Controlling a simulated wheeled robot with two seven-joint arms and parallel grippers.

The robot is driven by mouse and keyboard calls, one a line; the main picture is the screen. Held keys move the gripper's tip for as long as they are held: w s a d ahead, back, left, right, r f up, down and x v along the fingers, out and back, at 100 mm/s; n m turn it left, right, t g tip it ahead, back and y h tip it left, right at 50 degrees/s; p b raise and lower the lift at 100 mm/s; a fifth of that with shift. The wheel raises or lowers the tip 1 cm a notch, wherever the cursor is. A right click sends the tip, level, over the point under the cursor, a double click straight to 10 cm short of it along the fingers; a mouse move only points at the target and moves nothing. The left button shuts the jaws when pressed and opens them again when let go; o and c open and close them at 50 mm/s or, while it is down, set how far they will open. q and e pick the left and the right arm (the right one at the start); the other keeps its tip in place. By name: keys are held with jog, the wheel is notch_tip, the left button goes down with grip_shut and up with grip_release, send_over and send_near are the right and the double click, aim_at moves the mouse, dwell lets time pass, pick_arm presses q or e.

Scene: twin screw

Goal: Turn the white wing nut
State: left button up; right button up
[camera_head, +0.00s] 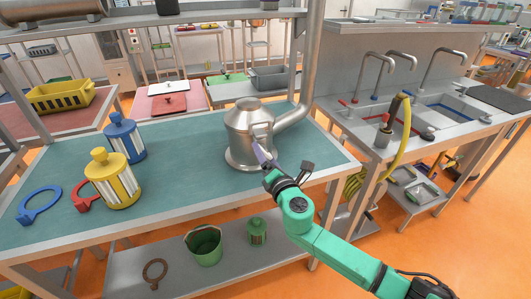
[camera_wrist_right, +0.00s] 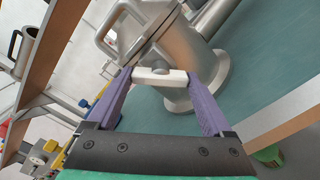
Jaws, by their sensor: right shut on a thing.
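The white wing nut (camera_wrist_right: 160,76) is a short pale bar with a round grey hub, on the side of a metal vessel (camera_wrist_right: 186,54). In the head view the vessel (camera_head: 240,145) is a silver domed container with a side pipe, standing on the teal table. My right gripper (camera_head: 262,154) reaches it from the lower right. In the right wrist view the purple fingers of this gripper (camera_wrist_right: 160,80) are shut on the wing nut, one at each end of the bar. The nut is too small and covered to make out in the head view. My left gripper is not in view.
On the teal table (camera_head: 190,200) stand a blue canister (camera_head: 124,138) and a yellow canister (camera_head: 112,180), with a blue ring tool (camera_head: 40,204) and a red one (camera_head: 84,197) near them. A sink counter (camera_head: 430,115) is at the right. The table's middle front is clear.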

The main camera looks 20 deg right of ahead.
jog(key=shift+n+p, duration=0.35)
jog(key=shift+n, duration=0.75)
jog(key=o, duration=1.1)
jog(key=shift+o, duration=0.2)
jog(key=s+b, duration=0.2)
jog(key=s, duration=1.2)
jog(key=shift+s+d+b, duration=0.25)
jog(key=shift+d+b, duration=0.15)
jog(key=shift+d, duration=0.05)
